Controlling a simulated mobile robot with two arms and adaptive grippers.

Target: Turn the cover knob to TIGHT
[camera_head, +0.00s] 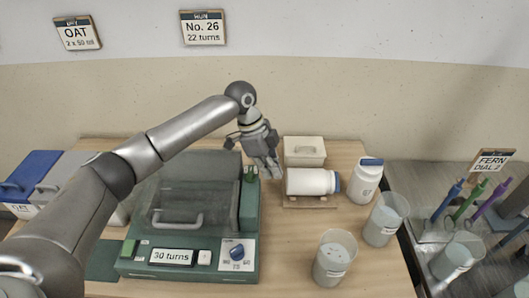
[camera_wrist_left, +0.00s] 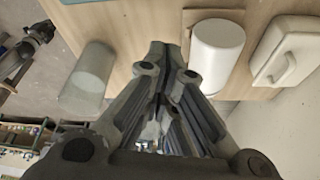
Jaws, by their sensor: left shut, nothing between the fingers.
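A green machine (camera_head: 130,266) with a see-through cover (camera_head: 165,195) stands on the table, left of centre. Its front shows a "30 turns" display and a blue knob (camera_head: 237,251) on a white panel. The panel's markings are too small to read, so I cannot tell the knob's setting or whether it is the cover knob. A green block (camera_head: 249,190) stands at the cover's right side. My left gripper (camera_head: 271,171) is shut and empty, pointing down near the machine's back right corner, well away from the blue knob. My right gripper is out of view.
A white bottle (camera_head: 309,181) lies on a stand right of my gripper; it also shows in the left wrist view (camera_wrist_left: 217,52). A lidded box (camera_head: 304,151) is behind it. An upright jar (camera_head: 365,181) and two beakers (camera_head: 334,258) (camera_head: 386,219) stand right. Bare table lies between machine and beakers.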

